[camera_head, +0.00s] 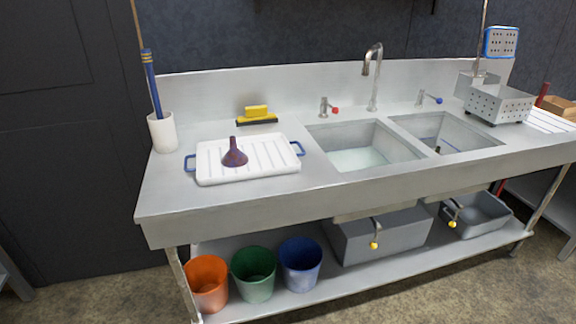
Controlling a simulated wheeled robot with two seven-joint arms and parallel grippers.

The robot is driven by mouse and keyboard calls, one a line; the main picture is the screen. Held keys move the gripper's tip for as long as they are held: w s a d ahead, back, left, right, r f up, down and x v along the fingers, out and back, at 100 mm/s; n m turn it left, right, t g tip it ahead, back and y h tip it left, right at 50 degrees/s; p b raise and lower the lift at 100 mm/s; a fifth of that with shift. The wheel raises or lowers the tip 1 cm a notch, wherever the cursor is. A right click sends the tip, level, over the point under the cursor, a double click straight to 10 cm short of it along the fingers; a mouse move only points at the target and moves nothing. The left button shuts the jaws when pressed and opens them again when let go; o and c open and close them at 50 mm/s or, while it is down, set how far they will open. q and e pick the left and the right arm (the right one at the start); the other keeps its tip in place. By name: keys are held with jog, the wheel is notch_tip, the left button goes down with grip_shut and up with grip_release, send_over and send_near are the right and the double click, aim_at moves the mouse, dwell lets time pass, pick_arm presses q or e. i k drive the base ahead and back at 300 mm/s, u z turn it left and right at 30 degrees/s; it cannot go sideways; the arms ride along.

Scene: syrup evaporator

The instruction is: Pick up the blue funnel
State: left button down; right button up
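A dark funnel (235,157), purplish blue with reddish tints, stands with its wide mouth down and its narrow spout up. It sits on the left half of a white ribbed drain tray (270,169) with blue handles, on the counter left of the sinks. It is the only funnel I can make out. Neither of my grippers shows in the head view.
A white holder (163,132) with a blue-handled tool stands left of the tray. A yellow sponge (256,112) lies behind it. Two sink basins (361,157) are to the right. The counter's front left (168,200) is bare. Coloured buckets (253,275) stand below.

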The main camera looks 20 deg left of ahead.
aim_at(234, 157)
jog(key=z, duration=3)
jog(key=k, duration=1.65)
jog(key=u, duration=2)
